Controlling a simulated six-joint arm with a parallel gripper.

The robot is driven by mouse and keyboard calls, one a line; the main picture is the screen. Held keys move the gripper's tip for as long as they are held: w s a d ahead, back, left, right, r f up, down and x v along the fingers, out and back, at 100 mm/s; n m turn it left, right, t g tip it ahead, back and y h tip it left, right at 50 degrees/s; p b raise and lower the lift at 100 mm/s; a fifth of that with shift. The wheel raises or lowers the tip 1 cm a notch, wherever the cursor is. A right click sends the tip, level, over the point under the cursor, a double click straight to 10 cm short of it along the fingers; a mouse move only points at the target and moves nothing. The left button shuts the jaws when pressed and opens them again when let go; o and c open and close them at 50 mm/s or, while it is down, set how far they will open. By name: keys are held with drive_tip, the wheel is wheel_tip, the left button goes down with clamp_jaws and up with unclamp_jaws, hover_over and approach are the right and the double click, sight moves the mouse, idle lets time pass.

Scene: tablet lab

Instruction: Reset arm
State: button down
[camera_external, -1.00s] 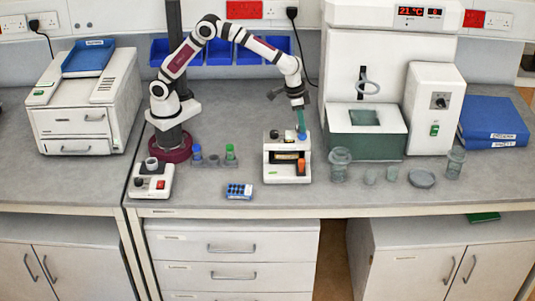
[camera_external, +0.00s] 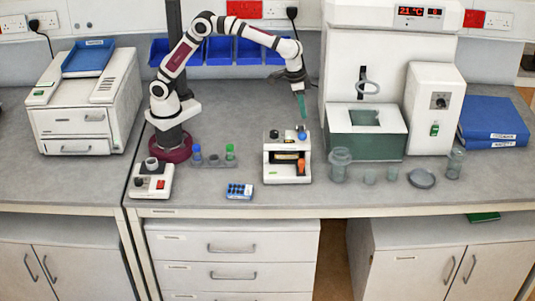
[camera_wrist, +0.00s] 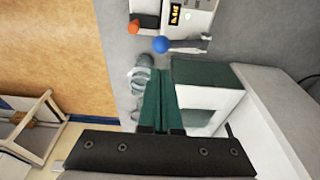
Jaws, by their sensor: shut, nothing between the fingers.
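My gripper (camera_external: 302,106) hangs in the air above the white tablet machine in the external view, its green fingers pointing down. It is shut and holds nothing. In the wrist view the two green fingers (camera_wrist: 163,105) lie side by side. The white tablet machine (camera_external: 287,163) stands on the bench below my gripper, with a blue knob (camera_external: 302,135) and an orange part (camera_external: 301,165). My fingertips are apart from the blue knob.
A large white device with a green-grey base (camera_external: 365,145) stands just right of my gripper. Glass jars (camera_external: 340,165) and a round dish (camera_external: 421,178) sit in front of it. A rack with coloured caps (camera_external: 213,160) and a blister pack (camera_external: 239,191) are to the left.

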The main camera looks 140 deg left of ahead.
drive_tip(key=s+d+r+m, duration=0.35)
drive_tip(key=s+d, duration=0.25)
drive_tip(key=d, duration=0.4)
drive_tip(key=s+d+f+m, duration=0.1)
drive_tip(key=s+d+m, duration=0.2)
drive_tip(key=s, duration=0.4)
drive_tip(key=s+d+f+m+g, duration=0.1)
drive_tip(key=s+d+m, duration=0.3)
drive_tip(key=s, duration=0.4)
drive_tip(key=s+d+f+m, duration=0.2)
drive_tip(key=s+d+m, duration=0.2)
drive_tip(key=s, duration=0.4)
drive_tip(key=shift+d+f+g, duration=0.25)
drive_tip(key=shift+d+g, duration=0.15)
drive_tip(key=shift+d, duration=0.3)
drive_tip(key=c, duration=1.6)
unclamp_jaws()
drive_tip(key=shift+w, duration=0.1)
